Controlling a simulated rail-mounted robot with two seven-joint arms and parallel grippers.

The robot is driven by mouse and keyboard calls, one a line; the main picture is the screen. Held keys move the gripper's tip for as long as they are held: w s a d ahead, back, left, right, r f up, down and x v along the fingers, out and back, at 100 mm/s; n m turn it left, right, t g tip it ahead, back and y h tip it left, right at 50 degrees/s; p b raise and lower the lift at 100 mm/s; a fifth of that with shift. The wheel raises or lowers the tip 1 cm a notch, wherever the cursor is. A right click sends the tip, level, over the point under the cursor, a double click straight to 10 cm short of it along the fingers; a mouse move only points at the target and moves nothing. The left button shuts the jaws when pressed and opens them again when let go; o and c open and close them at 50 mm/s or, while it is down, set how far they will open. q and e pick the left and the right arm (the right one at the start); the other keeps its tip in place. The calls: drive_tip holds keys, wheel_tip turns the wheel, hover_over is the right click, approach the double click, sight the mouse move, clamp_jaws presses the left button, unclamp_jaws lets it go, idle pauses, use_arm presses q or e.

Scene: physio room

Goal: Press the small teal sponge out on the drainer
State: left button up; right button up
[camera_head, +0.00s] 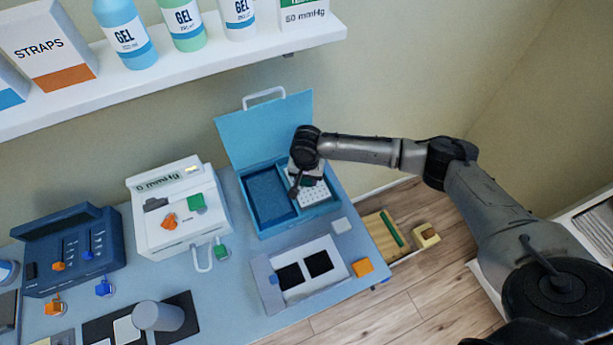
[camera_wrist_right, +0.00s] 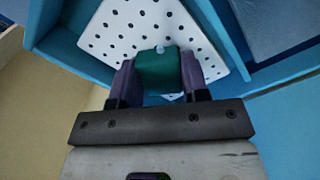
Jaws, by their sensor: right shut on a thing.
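The small teal sponge (camera_wrist_right: 157,72) is between the two fingers of my right gripper (camera_wrist_right: 156,84), which is shut on it. The drainer is a white plate with rows of dark holes (camera_wrist_right: 130,28), inside the blue case. In the head view the drainer (camera_head: 314,194) fills the right compartment, and my right gripper (camera_head: 297,187) is over its left part, pointing down. The sponge is hidden there by the gripper. I cannot tell whether the sponge touches the plate. My left gripper is not in view.
The blue case (camera_head: 262,229) has its lid (camera_head: 262,130) raised behind it; its left compartment is deep blue. A white tray with black pads (camera_head: 333,266) lies in front, with a white device (camera_head: 178,232) to the left. An open drawer (camera_head: 384,236) is at the right.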

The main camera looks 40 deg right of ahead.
drive_tip(key=shift+f, duration=0.25)
drive_tip(key=shift+f, duration=0.25)
idle(0.8)
drive_tip(key=shift+r, duration=0.1)
drive_tip(key=r+p, duration=0.2)
drive_tip(key=shift+p, duration=0.35)
wheel_tip(320, 180, up, 5)
drive_tip(key=p, duration=0.6)
drive_tip(key=shift+p, duration=0.4)
